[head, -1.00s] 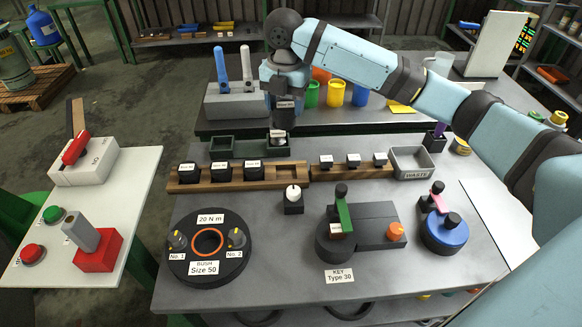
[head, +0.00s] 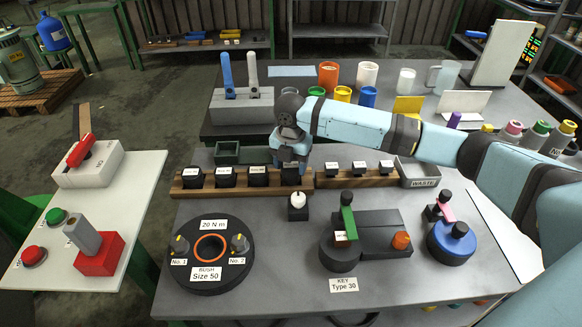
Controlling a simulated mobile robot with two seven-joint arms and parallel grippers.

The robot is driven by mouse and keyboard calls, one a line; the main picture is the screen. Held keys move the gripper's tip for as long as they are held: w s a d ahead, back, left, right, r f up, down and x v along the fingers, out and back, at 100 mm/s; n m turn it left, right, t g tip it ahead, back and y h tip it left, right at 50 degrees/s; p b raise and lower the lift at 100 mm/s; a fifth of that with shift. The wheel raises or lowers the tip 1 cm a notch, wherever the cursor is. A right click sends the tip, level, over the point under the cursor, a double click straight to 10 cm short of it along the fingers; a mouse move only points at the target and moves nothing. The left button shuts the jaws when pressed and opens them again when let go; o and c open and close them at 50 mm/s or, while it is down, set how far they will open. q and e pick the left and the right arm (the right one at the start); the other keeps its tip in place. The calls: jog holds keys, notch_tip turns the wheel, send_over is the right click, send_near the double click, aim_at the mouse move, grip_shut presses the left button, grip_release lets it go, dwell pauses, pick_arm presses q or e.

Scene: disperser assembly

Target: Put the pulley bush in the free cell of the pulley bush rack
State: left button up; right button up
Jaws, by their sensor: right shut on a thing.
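The pulley bush rack (head: 240,189) is a long wooden block behind the front edge of the table's middle. Several black bushes with white labels stand in its left cells, among them one at the far left (head: 192,179). My right gripper (head: 291,163) points down over the rack's right end cell. It is shut on the dark pulley bush (head: 291,174), which is at that cell. The gripper hides much of the bush and cell, so I cannot tell whether the bush rests on the cell floor. My left gripper is not in view.
A second wooden rack (head: 352,181) with small labelled blocks adjoins on the right, then the grey waste bin (head: 420,174). A dark green tray (head: 228,152) stands behind the bush rack. A white-knobbed post (head: 298,206) stands close in front.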

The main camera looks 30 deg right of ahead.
aim_at(291, 165)
jog(key=shift+f, duration=0.6)
jog(key=o, duration=1.3)
jog(key=shift+f, duration=0.15)
jog(key=shift+o, duration=0.2)
notch_tip(291, 165, up, 12)
jog(key=shift+r+p, duration=0.2)
jog(key=shift+p, duration=0.2)
